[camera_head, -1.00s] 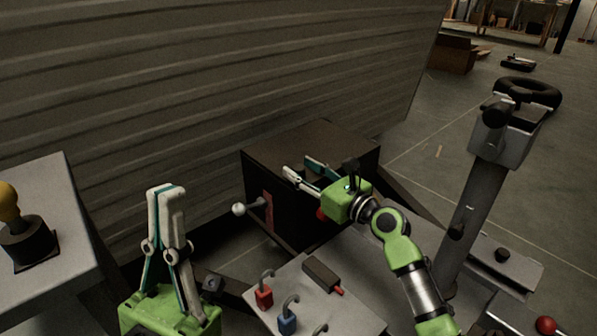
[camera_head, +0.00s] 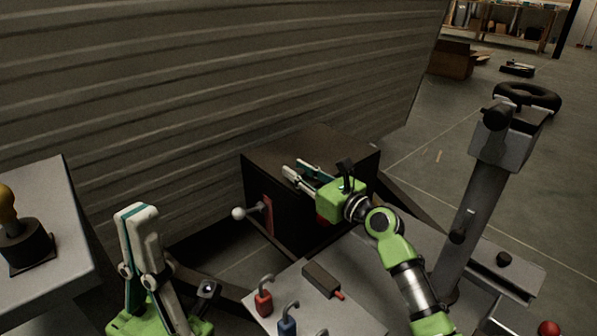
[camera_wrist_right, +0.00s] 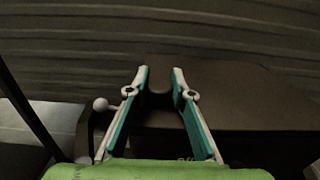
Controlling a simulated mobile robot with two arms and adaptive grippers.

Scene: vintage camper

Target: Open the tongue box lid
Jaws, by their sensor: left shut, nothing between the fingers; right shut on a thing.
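The tongue box (camera_head: 262,182) is a dark box against the ribbed camper wall, and its lid (camera_head: 322,142) looks down flat on it. A lever with a white ball (camera_head: 239,213) and a red plate (camera_head: 267,214) are on its front; the ball also shows in the right wrist view (camera_wrist_right: 100,104). My right gripper (camera_head: 296,168) is at the lid's front part, its fingers shut on a dark rounded part of the lid (camera_wrist_right: 160,82), mostly hidden in the head view. My left gripper (camera_head: 137,212) is shut and empty, pointing up left of the box.
A grey bench with a yellow-knobbed item (camera_head: 25,240) stands at the left. A panel holds red and blue padlocks (camera_head: 287,322) and a dark block (camera_head: 322,280). A grey jack post (camera_head: 472,220) rises at right.

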